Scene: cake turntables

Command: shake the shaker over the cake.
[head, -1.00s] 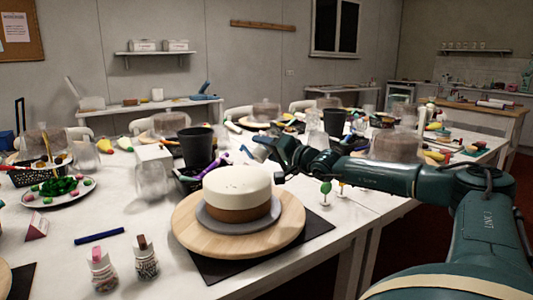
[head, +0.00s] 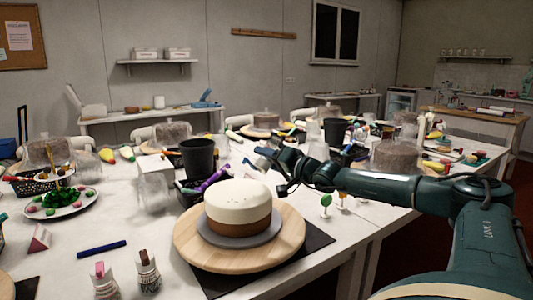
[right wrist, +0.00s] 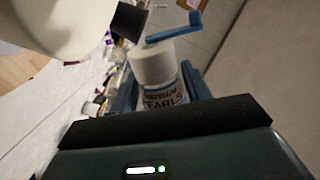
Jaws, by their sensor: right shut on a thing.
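The cake (head: 238,220), white above and brown below with small specks on top, stands on a grey disc (head: 215,235) on a round wooden turntable (head: 190,248). A white part at the upper left of the right wrist view looks like the cake (right wrist: 65,22). My right gripper (head: 262,159) is behind the cake's upper right edge in the head view. It is shut on the shaker (right wrist: 158,82), a white-topped bottle with a pearls label between the blue fingers. The shaker is hard to make out in the head view. My left gripper is not in view.
Two small bottles (head: 148,272) and a blue stick (head: 102,249) lie or stand left of the turntable. A black cup (head: 197,156) and a dark basket with coloured tools stand behind the cake.

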